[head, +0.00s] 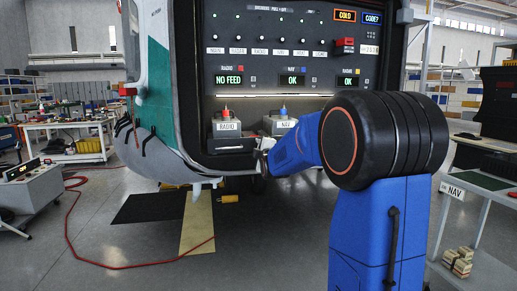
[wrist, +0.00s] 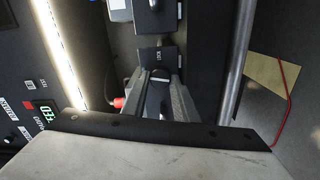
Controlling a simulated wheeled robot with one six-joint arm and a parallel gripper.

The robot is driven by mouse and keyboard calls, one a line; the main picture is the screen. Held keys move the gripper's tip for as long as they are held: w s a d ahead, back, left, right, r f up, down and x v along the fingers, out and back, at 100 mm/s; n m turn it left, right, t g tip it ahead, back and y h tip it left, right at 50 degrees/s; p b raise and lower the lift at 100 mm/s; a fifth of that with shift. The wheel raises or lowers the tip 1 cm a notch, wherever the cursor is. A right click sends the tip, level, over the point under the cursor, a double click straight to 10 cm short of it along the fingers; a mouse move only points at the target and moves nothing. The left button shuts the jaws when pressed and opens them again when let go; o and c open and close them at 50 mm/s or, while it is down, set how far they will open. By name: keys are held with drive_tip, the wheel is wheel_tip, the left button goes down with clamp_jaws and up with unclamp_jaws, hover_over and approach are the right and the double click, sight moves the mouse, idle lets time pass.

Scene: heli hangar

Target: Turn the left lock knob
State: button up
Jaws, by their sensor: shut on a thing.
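The left lock knob (wrist: 160,74) shows in the wrist view as a dark round knob with a pale line across its face, below a small LOCK label. My gripper (wrist: 163,86) is shut on the knob, with a grey finger on each side of it. In the head view, my gripper (head: 262,165) is small and dark at the front edge of the bay, below and right of the RADIO box (head: 227,126). The knob cannot be made out in the head view.
The NAV box (head: 283,125) sits right of the RADIO box. The panel (head: 280,50) above reads NO FEED, OK and OK. A metal bar (wrist: 238,60) runs beside the knob in the wrist view.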

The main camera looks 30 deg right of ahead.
drive_tip(key=shift+f+n, duration=0.1)
drive_tip(key=shift+n, duration=1)
drive_tip(key=o, duration=1)
drive_tip(key=shift+s+a, duration=0.1)
drive_tip(key=v, duration=1.7)
drive_tip(key=shift+s, duration=0.1)
